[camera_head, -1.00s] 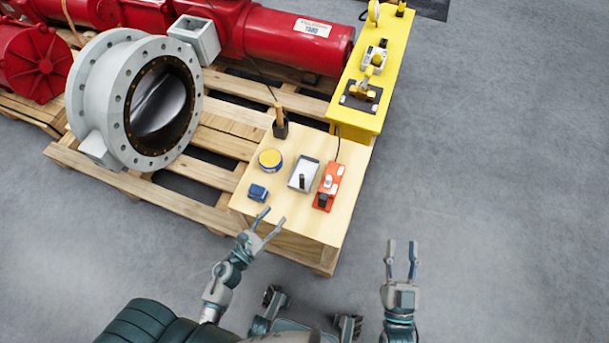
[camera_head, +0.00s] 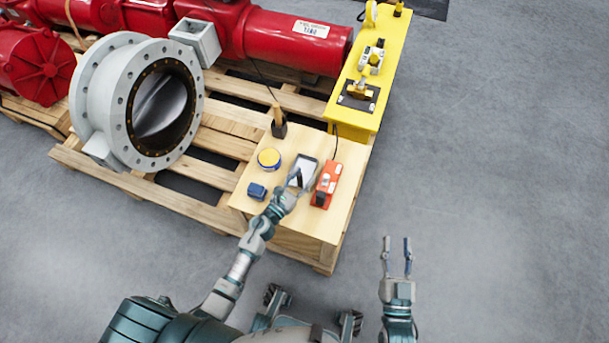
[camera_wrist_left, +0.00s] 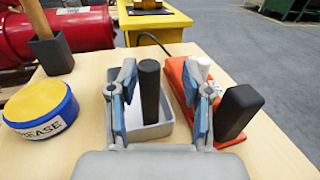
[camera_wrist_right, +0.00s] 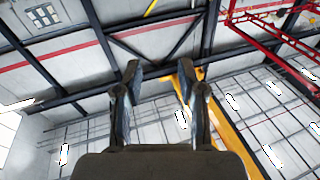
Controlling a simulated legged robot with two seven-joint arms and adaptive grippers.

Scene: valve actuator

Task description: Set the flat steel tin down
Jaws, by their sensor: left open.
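The shallow grey rectangular tin (camera_head: 306,164) sits on the wooden bench top. A dark upright post (camera_wrist_left: 150,92) stands in it. My left gripper (camera_head: 295,180) is over the tin's near side and partly hides it in the head view. In the left wrist view its fingers are open, with the post between them and no clear contact.
A red-orange block (camera_head: 328,180) with a black knob lies just right of the tin. A yellow and blue grease can (camera_head: 269,159), a small blue item (camera_head: 257,191) and a dark brush holder (camera_head: 279,129) stand left. A yellow stand (camera_head: 347,117) is behind.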

